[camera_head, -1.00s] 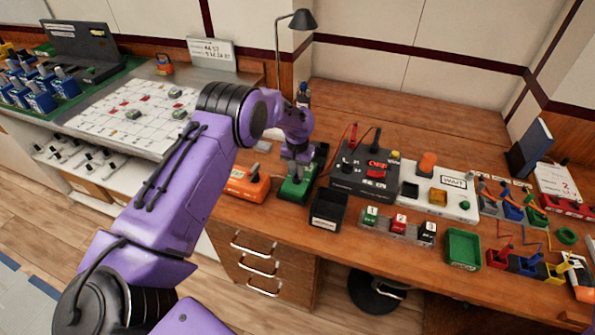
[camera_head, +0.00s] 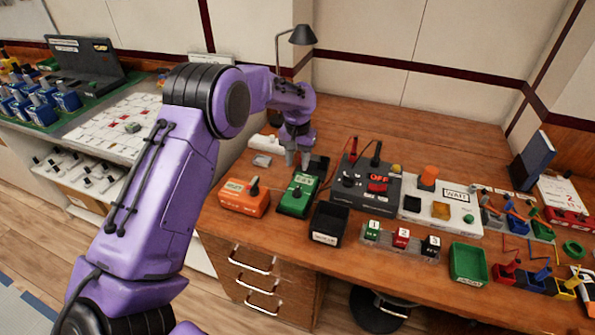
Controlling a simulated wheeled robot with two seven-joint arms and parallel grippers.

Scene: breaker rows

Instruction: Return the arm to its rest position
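My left arm (camera_head: 150,205) is purple and comes in from the lower left. Its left gripper (camera_head: 297,158) points down above the wooden desk, just behind the green switch box (camera_head: 294,204). The two grey fingertips look apart, with nothing seen between them. The green box has a dark lever, which stands free of the fingers. An orange switch box (camera_head: 236,203) with a dark lever sits to its left. My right gripper is not in view.
A black bin (camera_head: 328,226), a dark panel with a red OFF switch (camera_head: 376,188), and a white WAIT panel (camera_head: 440,210) stand to the right. A desk lamp (camera_head: 300,35) rises behind the gripper. The back of the desk (camera_head: 400,115) is clear.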

